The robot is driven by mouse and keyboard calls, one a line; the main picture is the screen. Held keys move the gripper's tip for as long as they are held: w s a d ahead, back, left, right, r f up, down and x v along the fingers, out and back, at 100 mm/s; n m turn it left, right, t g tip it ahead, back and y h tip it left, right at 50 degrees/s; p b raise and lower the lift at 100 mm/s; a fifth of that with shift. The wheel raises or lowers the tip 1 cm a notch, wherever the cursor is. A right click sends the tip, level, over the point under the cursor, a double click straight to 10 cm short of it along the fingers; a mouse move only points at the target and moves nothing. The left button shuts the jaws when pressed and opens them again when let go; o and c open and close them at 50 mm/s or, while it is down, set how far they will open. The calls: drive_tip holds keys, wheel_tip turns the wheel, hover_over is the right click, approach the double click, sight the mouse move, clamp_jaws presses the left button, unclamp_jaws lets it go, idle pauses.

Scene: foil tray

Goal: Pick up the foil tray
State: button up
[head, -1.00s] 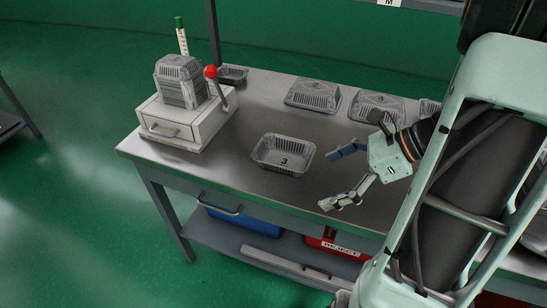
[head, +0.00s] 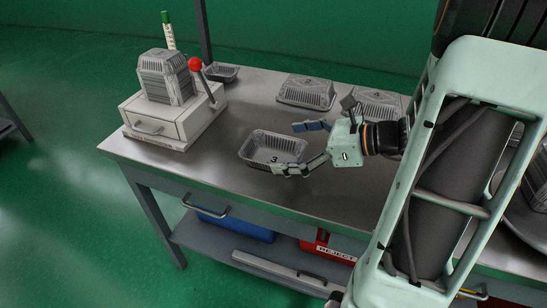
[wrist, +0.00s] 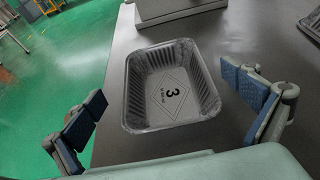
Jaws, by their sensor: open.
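The foil tray (head: 257,147) is a shallow grey ribbed tray marked with a 3, sitting upright on the metal table. In the wrist view the foil tray (wrist: 134,104) lies ahead, between the two spread fingers. My gripper (head: 298,148) is open and empty at the tray's right side in the head view. The nearer finger overlaps the tray's front right corner in that view; I cannot tell whether it touches. In the wrist view my gripper (wrist: 172,116) has blue pads either side of the tray, with gaps showing.
A white press box (head: 170,125) with a red-knobbed lever stands left of the tray, bearing stacked trays (head: 165,75). Upturned trays (head: 307,92) and a small dark tray (head: 221,72) lie toward the back. The table's front edge (head: 200,174) is near the tray.

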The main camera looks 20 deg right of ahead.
sight(274, 160)
drive_tip(key=x, duration=0.4)
drive_tip(key=shift+d+f+b, duration=0.2)
drive_tip(key=shift+f+b, duration=0.05)
drive_tip(key=shift+b, duration=0.15)
drive_tip(key=shift+c, duration=0.6)
drive_tip(key=c, duration=0.6)
drive_tip(key=shift+r, duration=0.1)
